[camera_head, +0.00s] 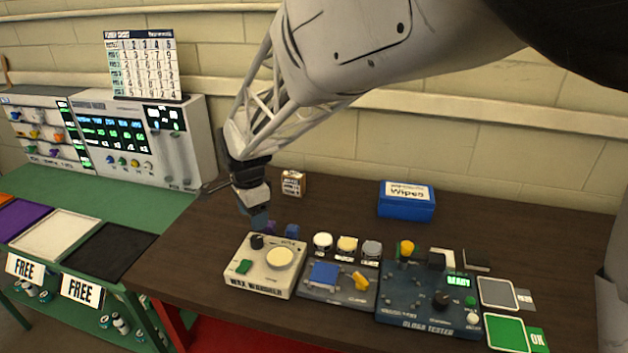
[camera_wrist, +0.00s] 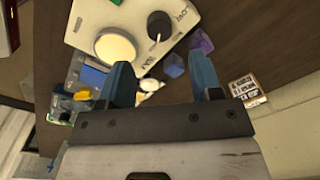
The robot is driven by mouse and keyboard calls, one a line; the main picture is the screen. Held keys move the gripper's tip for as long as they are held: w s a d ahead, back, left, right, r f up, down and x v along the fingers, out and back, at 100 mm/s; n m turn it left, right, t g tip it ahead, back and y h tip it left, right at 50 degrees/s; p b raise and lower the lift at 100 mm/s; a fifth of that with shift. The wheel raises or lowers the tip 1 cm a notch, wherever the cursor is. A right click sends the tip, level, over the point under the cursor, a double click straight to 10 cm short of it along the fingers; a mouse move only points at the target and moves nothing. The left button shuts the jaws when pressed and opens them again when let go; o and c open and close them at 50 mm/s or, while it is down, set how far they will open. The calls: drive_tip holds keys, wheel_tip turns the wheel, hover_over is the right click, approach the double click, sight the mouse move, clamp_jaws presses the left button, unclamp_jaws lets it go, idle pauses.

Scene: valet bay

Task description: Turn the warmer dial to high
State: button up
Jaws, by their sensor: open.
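The wax warmer (camera_head: 245,279) is a cream box near the front of the dark table, with a round pale disc (camera_head: 280,259) and a green button (camera_head: 243,267) on top. Its black dial (camera_head: 257,241) is at the back left corner. In the wrist view the dial (camera_wrist: 158,24) has a pale pointer mark, with small lettering on either side; one word looks like LOW. My gripper (camera_head: 259,218) is open and empty, above and behind the dial, not touching it. The wrist view shows its two blue fingers (camera_wrist: 165,82) apart, with the dial beyond their tips.
A purple cube (camera_head: 270,227) and a blue cube (camera_head: 292,231) lie close behind the warmer. Several jars (camera_head: 323,241) and a gloss tester (camera_head: 425,305) stand to the right. A blue wipes box (camera_head: 406,203) and small carton (camera_head: 293,183) are at the back.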

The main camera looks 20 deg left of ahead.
sight(256, 238)
drive_tip(key=n, duration=0.3)
drive_tip(key=shift+s+d+f+n+t+y, duration=0.1)
drive_tip(key=shift+s+d+n+t+y, duration=0.2)
drive_tip(key=shift+t, duration=0.1)
drive_tip(key=n, duration=0.4)
drive_tip(key=s+n+t+y, duration=0.1)
drive_tip(key=n, duration=0.3)
drive_tip(key=s+d+n+t+y, duration=0.1)
drive_tip(key=n, duration=0.3)
drive_tip(key=shift+d, duration=0.1)
drive_tip(key=shift+x, duration=3.9)
drive_tip(key=shift+w, duration=0.2)
drive_tip(key=shift+c, duration=0.2)
